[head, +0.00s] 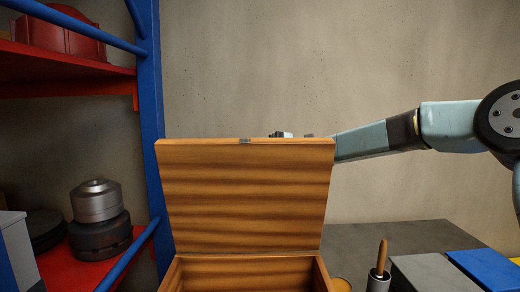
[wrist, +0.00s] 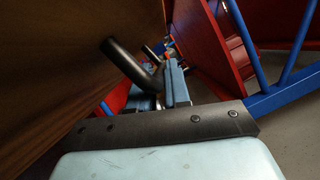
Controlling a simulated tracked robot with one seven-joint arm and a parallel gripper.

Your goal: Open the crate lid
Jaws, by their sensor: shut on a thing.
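The wooden crate (head: 245,275) stands at the bottom centre of the head view, with only its upper part in frame. Its lid (head: 245,195) is raised, standing nearly upright with its inner face toward the head camera. A small metal latch piece sits on the lid's top edge. My gripper (head: 283,134) is behind the lid, mostly hidden, with a bit showing above the edge. In the wrist view, the lid's outer face (wrist: 60,60) fills the left, and a dark bar handle (wrist: 128,62) runs from it to my gripper (wrist: 166,78), which is shut on it.
A blue-framed shelf with red boards (head: 80,70) stands left, close to the lid, holding metal rotor parts (head: 96,200). At the lower right, a wooden-handled tool (head: 381,260), a grey box (head: 435,273) and a blue box (head: 487,268) stand beside the crate. A bare wall is behind.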

